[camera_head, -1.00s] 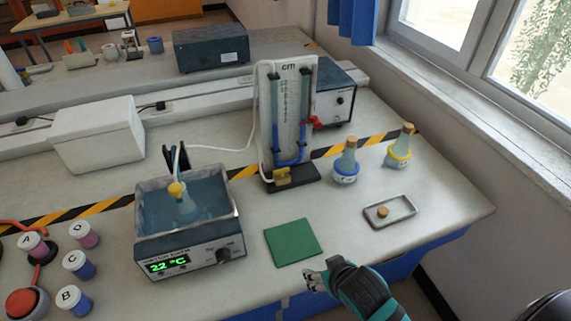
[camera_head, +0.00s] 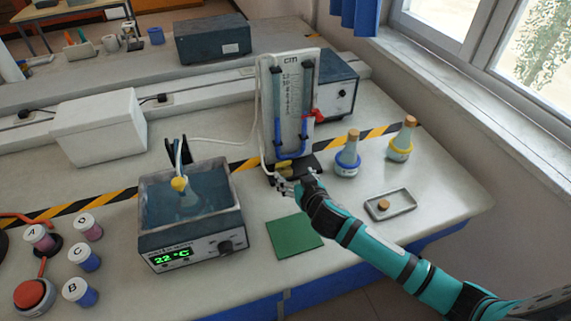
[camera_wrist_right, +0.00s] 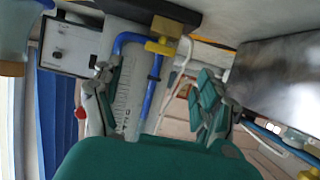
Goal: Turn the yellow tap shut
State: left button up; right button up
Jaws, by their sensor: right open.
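The yellow tap (camera_head: 283,167) sits at the foot of the upright cm-scale manometer (camera_head: 302,72), at its left side. The manometer's blue-filled tube runs close to it. My right gripper (camera_head: 287,185) is just in front of the tap and partly hides it in the head view. In the wrist view, which looks inverted, the tap (camera_wrist_right: 163,38) shows beyond the gap between the open fingers of my right gripper (camera_wrist_right: 157,74). Nothing is between them. Whether the fingers touch the tap cannot be told. My left gripper is not in view.
A water bath (camera_head: 190,250) with a flask stands to the left. Two stoppered flasks (camera_head: 347,158) (camera_head: 402,140) and a small tray (camera_head: 390,206) are on the right. A green mat (camera_head: 294,237) lies in front. A red clip (camera_head: 318,115) is on the manometer's right side.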

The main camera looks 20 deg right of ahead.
aim_at(283, 163)
jog(key=x, duration=0.9)
jog(key=shift+c, duration=0.4)
jog(key=c, duration=1.1)
jog(key=m+h+b, duration=0.1)
jog(key=b, duration=0.1)
jog(key=m+h+b, duration=0.1)
jog(key=h+b, duration=0.1)
jog(key=a+m+h+b, duration=0.1)
jog(key=m+b, duration=0.1)
jog(key=shift+w+f+g, duration=0.1)
jog(key=shift+f+g, duration=0.15)
jog(key=shift+g, duration=0.05)
jog(key=shift+r+h+b, duration=0.1)
jog(key=shift+h+b, duration=0.2)
jog(key=shift+h, duration=0.1)
jog(key=shift+d+r+m, duration=0.1)
jog(key=shift+r+m, duration=0.1)
jog(key=shift+m, duration=0.1)
